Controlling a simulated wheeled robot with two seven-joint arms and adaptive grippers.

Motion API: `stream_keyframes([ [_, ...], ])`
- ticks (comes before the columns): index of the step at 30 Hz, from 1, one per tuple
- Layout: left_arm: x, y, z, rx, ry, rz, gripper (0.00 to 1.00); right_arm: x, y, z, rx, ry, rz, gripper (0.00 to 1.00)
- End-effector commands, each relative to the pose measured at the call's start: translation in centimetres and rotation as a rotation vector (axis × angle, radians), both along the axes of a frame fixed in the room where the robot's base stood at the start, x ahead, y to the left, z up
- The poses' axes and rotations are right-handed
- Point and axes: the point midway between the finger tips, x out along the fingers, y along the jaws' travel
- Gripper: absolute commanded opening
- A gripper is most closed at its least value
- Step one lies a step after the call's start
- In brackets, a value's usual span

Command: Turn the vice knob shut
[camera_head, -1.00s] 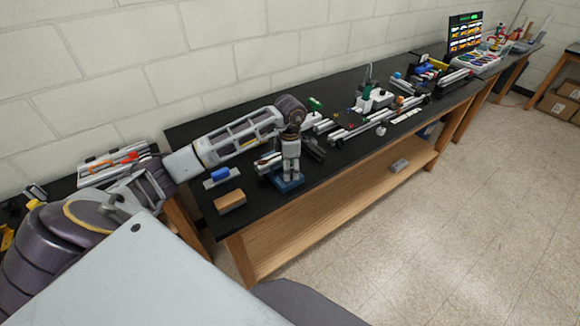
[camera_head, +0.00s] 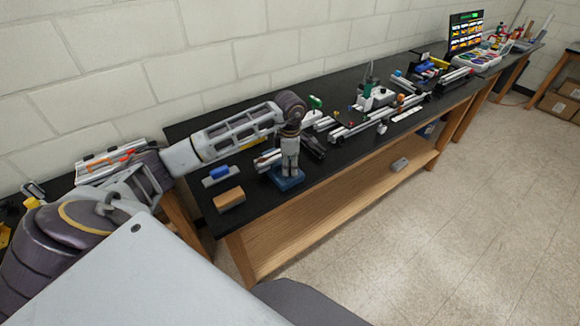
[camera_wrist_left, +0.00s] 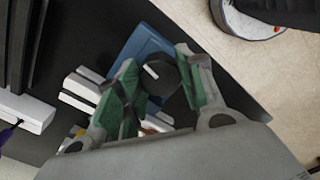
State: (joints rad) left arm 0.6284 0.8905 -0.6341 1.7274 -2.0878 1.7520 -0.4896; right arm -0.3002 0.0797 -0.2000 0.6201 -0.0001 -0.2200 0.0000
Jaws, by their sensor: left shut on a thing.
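The blue vice (camera_head: 289,183) stands at the near edge of the black bench in the head view. My left gripper (camera_head: 289,166) points down right over it and hides most of its top. In the left wrist view, the vice's blue body (camera_wrist_left: 136,48) shows behind the fingers. The round black knob (camera_wrist_left: 160,78) with a white mark lies between the green finger pads of my left gripper (camera_wrist_left: 157,82), which is shut on it. My right gripper is in neither view.
A wooden block (camera_head: 229,199) and a small grey holder with a blue part (camera_head: 220,175) lie left of the vice. Aluminium extrusions (camera_head: 352,132) and other parts spread to the right along the bench (camera_head: 325,178). A wall stands behind.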

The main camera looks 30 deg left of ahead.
Motion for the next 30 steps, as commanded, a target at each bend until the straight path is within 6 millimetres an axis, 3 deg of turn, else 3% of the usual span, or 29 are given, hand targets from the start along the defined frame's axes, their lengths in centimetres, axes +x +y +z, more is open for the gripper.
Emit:
stream_keyframes([
  [7,0.1,0.1,-0.1,0.002,-0.003,-0.113,0.14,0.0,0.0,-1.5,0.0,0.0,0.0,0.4],
  [20,0.1,0.0,0.0,-0.001,-0.003,-0.15,0.14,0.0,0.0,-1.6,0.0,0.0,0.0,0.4],
  [21,0.1,0.0,0.0,-0.001,-0.003,-0.15,0.41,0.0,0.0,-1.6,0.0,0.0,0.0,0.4],
  [26,0.0,0.0,0.0,0.0,-0.002,-0.149,0.6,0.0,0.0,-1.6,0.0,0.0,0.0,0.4],
  [30,0.0,0.0,0.0,-0.001,-0.001,-0.149,0.6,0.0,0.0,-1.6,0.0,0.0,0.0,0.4],
])
